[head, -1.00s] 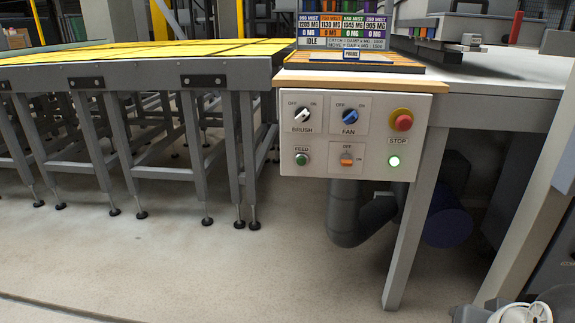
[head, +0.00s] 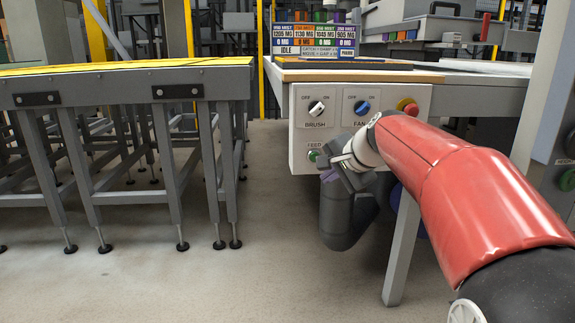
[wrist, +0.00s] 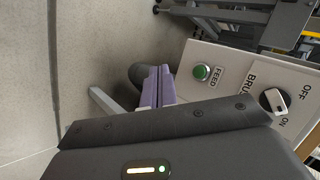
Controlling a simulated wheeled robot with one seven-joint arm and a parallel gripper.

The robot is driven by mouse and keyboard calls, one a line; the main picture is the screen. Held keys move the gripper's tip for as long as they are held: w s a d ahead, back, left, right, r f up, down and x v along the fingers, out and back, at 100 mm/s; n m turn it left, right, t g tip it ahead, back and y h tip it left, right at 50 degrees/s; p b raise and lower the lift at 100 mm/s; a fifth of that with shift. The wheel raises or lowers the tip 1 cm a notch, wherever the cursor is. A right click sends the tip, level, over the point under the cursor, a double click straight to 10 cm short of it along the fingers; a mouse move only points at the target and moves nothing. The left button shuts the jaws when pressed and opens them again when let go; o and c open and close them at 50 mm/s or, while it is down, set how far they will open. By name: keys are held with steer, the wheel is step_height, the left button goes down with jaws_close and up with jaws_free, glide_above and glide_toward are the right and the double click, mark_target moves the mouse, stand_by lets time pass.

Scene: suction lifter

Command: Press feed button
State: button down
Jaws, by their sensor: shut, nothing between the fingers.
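The green feed button (head: 314,155) sits at the lower left of the white control panel (head: 298,110), under the "FEED" label. In the wrist view the green button (wrist: 202,72) shows in full, with its label beside it. My gripper (head: 328,175) is just below and to the right of the button in the head view. In the wrist view its purple fingers (wrist: 158,86) are together and empty, to the left of the button. I see no contact; the exact gap to the panel is hard to tell.
The brush knob (head: 317,108) is above the button, and the fan knob (head: 362,107) is to its right. A grey frame table (head: 130,90) stands at left, with clear floor between.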

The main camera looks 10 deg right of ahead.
steer(key=shift+w+a, duration=0.15)
steer(key=shift+w, duration=0.1)
steer(key=w+p, duration=0.4)
steer(key=w, duration=0.4)
steer(key=shift+w, duration=0.4)
steer(key=shift+w+p, duration=0.1)
steer(key=shift+p, duration=0.25)
stand_by(1.6)
steer(key=shift+w, duration=0.3)
